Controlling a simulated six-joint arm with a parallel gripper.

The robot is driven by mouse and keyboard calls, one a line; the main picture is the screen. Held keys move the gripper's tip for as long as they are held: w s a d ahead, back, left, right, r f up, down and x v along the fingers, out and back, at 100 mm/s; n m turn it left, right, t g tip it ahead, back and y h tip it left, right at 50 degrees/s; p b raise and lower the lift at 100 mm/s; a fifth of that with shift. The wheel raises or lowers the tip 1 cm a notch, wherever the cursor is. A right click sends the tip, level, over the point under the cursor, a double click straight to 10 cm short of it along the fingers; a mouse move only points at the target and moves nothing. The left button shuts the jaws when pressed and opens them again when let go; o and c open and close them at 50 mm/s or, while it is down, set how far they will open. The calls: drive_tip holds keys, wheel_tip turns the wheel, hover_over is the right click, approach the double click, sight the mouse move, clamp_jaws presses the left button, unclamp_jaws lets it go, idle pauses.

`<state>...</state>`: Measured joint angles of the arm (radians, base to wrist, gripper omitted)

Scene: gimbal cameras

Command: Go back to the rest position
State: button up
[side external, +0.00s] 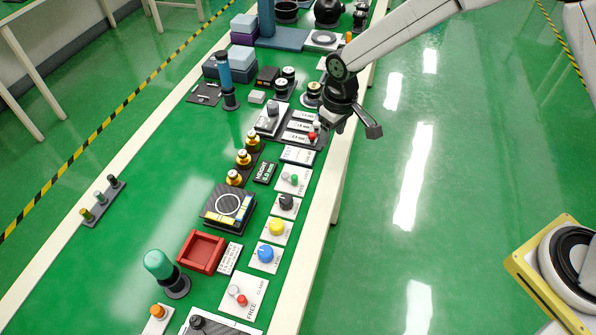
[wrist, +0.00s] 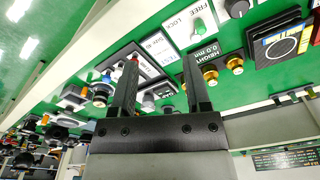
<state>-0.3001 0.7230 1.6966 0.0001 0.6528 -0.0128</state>
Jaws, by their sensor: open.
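My gripper (side external: 350,124) hangs at the right edge of the bench, beside the panel with white labels (side external: 300,125), in the side view. In the wrist view my gripper (wrist: 161,72) shows two dark fingers spread apart with nothing held between them. The bench's green top (side external: 130,240) runs from bottom left to upper right. Whether the fingertips touch anything cannot be told; they appear apart from the items.
Near my gripper are the label reading HEIGHT (side external: 265,172), brass knobs (side external: 243,158) and a blue-topped post (side external: 225,75). Farther down are a red tray (side external: 202,252) and a green-capped post (side external: 165,270). Open floor (side external: 450,200) lies right of the bench.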

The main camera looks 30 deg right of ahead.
drive_tip(key=s+d+r+m+t, duration=0.1)
drive_tip(key=s+d+r, duration=0.2)
drive_tip(key=s+d, duration=0.4)
drive_tip(key=s+d+r+m, duration=0.2)
drive_tip(key=s+d+r, duration=0.2)
drive_tip(key=s+d, duration=0.3)
drive_tip(key=s, duration=0.5)
drive_tip(key=shift+d+m+t, duration=0.25)
drive_tip(key=shift+m+t, duration=0.05)
drive_tip(key=shift+t, duration=0.1)
